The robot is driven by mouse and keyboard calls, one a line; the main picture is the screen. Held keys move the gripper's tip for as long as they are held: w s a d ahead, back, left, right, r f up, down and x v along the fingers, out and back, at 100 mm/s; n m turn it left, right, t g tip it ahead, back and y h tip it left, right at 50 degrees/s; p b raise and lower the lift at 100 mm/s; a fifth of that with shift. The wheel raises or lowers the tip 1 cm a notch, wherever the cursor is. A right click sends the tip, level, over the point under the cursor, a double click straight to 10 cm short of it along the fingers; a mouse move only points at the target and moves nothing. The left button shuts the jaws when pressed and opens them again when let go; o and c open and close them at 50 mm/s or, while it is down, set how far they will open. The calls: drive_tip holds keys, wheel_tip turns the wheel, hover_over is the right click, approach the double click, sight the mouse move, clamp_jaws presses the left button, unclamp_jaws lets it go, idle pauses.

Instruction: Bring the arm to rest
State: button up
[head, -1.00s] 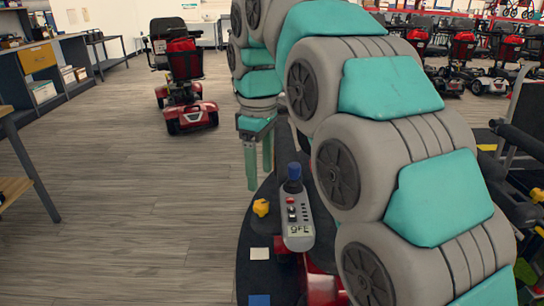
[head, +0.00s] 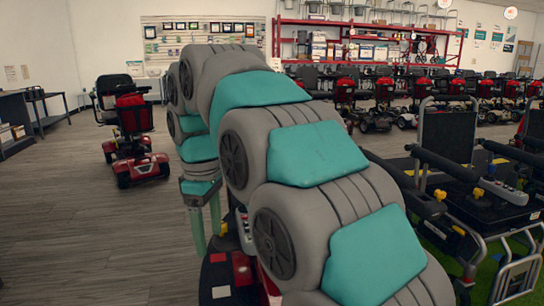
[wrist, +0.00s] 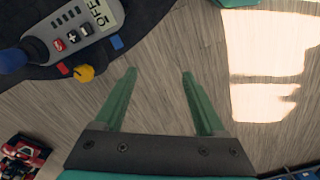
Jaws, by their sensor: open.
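My gripper (head: 207,222) hangs below my bent grey and teal arm in the head view, its green fingers pointing down. In the wrist view my gripper (wrist: 159,95) has its two fingers wide apart, with only the wood-look floor (wrist: 160,50) between them. It is open and empty. A grey control unit (wrist: 77,30) with a small screen reading "OFF" and a blue knob lies near the upper left of the wrist view, apart from the fingers. My arm hides part of the same unit in the head view.
A red scooter (head: 130,135) stands at the left. Rows of red and black scooters (head: 380,90) line the back right before red shelving (head: 350,35). The floor at left (head: 80,230) is clear.

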drive_tip(key=s+d+f+m, duration=0.3)
drive_tip(key=s+d+m, duration=0.1)
drive_tip(key=d, duration=0.4)
drive_tip(key=s+d+f+m, duration=0.3)
drive_tip(key=s+d, duration=0.1)
drive_tip(key=d, duration=0.5)
drive_tip(key=s+d+f+m+g, duration=0.1)
drive_tip(key=s+d+f+m, duration=0.3)
drive_tip(key=s, duration=0.5)
drive_tip(key=s+d+f+m, duration=0.4)
drive_tip(key=s+d+f, duration=0.2)
drive_tip(key=s+f, duration=0.2)
drive_tip(key=shift+s+f+g, duration=0.25)
drive_tip(key=shift+s+g, duration=0.15)
drive_tip(key=shift+s, duration=0.55)
